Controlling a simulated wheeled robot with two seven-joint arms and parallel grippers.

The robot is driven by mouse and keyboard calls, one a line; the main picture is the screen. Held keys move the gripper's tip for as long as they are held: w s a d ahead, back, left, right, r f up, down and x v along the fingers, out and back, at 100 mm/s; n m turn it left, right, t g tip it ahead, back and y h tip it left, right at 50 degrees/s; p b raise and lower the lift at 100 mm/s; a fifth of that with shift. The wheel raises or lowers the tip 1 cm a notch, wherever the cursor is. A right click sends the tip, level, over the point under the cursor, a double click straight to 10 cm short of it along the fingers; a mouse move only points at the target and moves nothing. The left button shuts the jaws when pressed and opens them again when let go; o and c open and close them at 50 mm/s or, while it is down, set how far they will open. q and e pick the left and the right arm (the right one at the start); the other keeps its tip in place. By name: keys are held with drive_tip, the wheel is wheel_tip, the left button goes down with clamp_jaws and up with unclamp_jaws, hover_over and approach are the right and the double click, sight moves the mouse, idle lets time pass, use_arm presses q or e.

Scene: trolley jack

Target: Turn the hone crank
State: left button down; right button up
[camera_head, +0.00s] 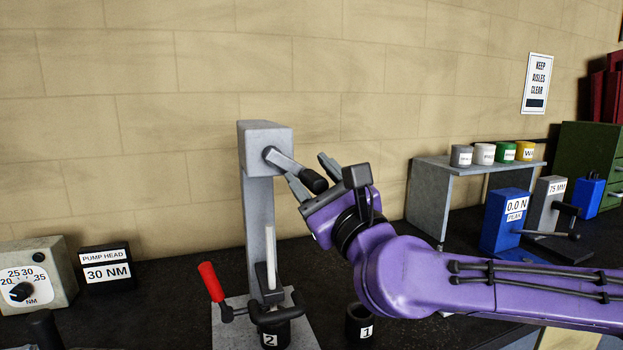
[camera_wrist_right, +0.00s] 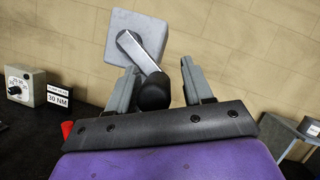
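The hone crank (camera_head: 286,161) is a grey arm with a black knob (camera_head: 314,181), on the grey head of an upright column (camera_head: 259,215). It points down and to the right. In the right wrist view the crank arm (camera_wrist_right: 138,52) leads down to the black knob (camera_wrist_right: 154,92). My right gripper (camera_head: 309,174) is at the knob, with its two grey fingers apart. In the wrist view the knob lies between the fingers (camera_wrist_right: 160,88), nearer the left one, with a gap on the right. My left gripper is not in view.
A red-handled lever (camera_head: 211,282) and a cup marked 2 (camera_head: 270,334) stand at the column's foot. A cup marked 1 (camera_head: 359,323) is beside it. A shelf (camera_head: 440,170) with several small pots and a blue 0.0 N gauge (camera_head: 507,220) stand at right.

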drive_tip(key=shift+s+f, duration=0.1)
drive_tip(key=shift+f, duration=0.05)
drive_tip(key=b+v, duration=0.4)
drive_tip(key=v, duration=0.6)
drive_tip(key=shift+s, duration=0.15)
drive_tip(key=shift+d, duration=0.1)
